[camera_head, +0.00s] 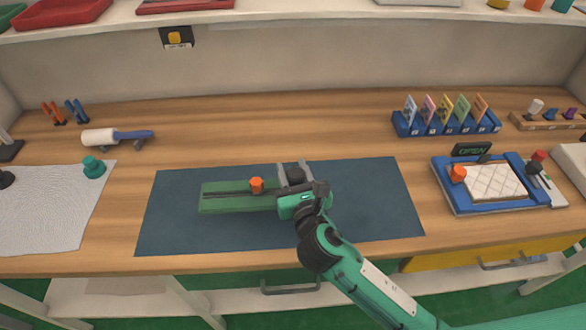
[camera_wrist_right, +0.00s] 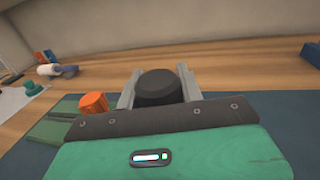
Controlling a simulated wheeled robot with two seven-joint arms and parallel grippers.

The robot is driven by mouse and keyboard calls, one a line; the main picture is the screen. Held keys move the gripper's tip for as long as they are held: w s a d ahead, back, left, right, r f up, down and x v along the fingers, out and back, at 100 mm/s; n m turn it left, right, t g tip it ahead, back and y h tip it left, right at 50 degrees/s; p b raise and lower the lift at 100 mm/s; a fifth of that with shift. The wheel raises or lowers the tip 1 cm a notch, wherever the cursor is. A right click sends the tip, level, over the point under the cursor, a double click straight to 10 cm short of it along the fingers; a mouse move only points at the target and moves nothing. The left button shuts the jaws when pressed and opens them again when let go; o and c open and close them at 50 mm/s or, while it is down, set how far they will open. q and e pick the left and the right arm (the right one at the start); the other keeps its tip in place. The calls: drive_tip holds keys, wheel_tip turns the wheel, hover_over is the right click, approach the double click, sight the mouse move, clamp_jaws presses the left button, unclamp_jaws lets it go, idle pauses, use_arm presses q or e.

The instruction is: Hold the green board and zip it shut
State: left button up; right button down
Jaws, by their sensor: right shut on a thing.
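The green board (camera_head: 225,204) lies flat on the dark blue mat (camera_head: 380,205). A dark track runs lengthwise along it, and an orange knob (camera_head: 257,185) stands on the track near the board's middle. My right gripper (camera_head: 293,174) is at the board's right end, shut on a black knob (camera_wrist_right: 158,87) that stands between its fingers. The orange knob also shows in the right wrist view (camera_wrist_right: 94,103), left of the gripper and apart from it. The board's right end is hidden under my gripper. My left gripper is not in either view.
A blue tray (camera_head: 447,196) with a white quilted pad stands right of the mat. A blue rack (camera_head: 445,125) with several coloured cards is behind it. A white roller (camera_head: 100,137) and a teal knob (camera_head: 94,168) on a pale sheet are at left. The mat's left part is clear.

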drive_tip(key=shift+f, duration=0.45)
drive_tip(key=shift+f+b, duration=0.45)
drive_tip(key=shift+b, duration=0.05)
drive_tip(key=shift+f+b, duration=0.6)
drive_tip(key=shift+f, duration=0.4)
drive_tip(key=shift+f+b, duration=0.55)
drive_tip(key=shift+f, duration=0.3)
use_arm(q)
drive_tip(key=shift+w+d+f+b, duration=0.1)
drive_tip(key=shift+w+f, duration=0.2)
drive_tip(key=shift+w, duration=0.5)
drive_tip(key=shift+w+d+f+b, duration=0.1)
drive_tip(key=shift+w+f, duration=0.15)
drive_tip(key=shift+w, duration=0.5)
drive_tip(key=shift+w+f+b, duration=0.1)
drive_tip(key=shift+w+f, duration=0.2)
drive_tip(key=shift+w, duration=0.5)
use_arm(e)
drive_tip(key=shift+f, duration=0.5)
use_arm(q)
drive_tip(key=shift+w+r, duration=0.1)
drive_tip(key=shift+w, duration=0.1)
